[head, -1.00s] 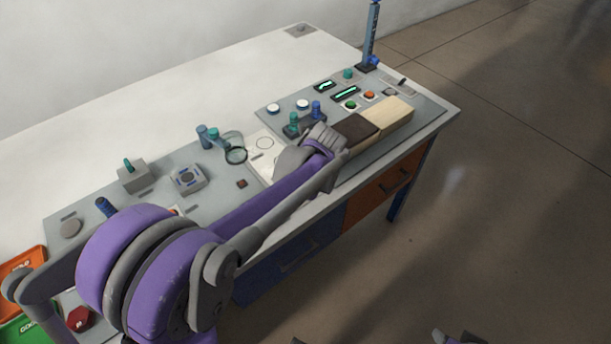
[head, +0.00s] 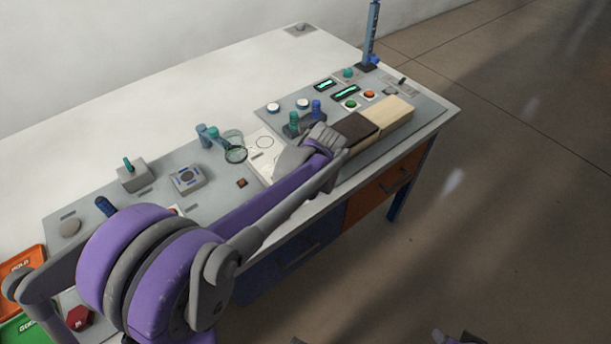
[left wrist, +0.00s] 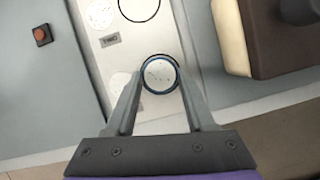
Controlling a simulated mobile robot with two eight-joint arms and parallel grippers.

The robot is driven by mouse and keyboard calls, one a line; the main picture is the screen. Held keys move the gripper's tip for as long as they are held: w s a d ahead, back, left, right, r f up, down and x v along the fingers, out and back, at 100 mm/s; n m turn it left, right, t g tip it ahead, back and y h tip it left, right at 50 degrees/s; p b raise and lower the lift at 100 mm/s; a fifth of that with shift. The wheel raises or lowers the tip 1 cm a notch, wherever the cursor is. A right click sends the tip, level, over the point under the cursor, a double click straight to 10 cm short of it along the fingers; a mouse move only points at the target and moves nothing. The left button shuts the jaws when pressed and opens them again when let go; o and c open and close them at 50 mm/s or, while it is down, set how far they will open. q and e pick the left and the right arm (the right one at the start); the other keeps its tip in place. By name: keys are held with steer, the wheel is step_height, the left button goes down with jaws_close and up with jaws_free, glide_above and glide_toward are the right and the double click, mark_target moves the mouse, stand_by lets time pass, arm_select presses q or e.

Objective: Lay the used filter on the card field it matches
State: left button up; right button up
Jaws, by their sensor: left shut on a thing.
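The used filter (left wrist: 159,74) is a small pale speckled disc with a dark blue rim. My left gripper (left wrist: 160,77) is shut on it and holds it over a black ring on the white card. The card (left wrist: 148,42) also carries another black ring (left wrist: 139,6), two pale speckled circles at its left and a small grey label. In the head view the card (head: 260,164) lies on the grey panel, and my left gripper and forearm cover its right part. The filter is hidden there. Whether it touches the card I cannot tell. My right gripper is not identifiable.
A brown-and-cream block (head: 386,111) stands right of my left gripper. Blue and green knobs (head: 316,108) stand behind it. A ring-shaped magnifier (head: 235,148) and a small red button (head: 242,183) are left of the card.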

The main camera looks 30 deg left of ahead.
arm_select(q)
steer(key=shift+f, duration=0.1)
stand_by(0.3)
steer(key=o, duration=1.4)
steer(key=shift+o, duration=0.2)
steer(key=shift+o, duration=0.7)
steer(key=shift+r+p, duration=2.3)
steer(key=shift+r, duration=1.3)
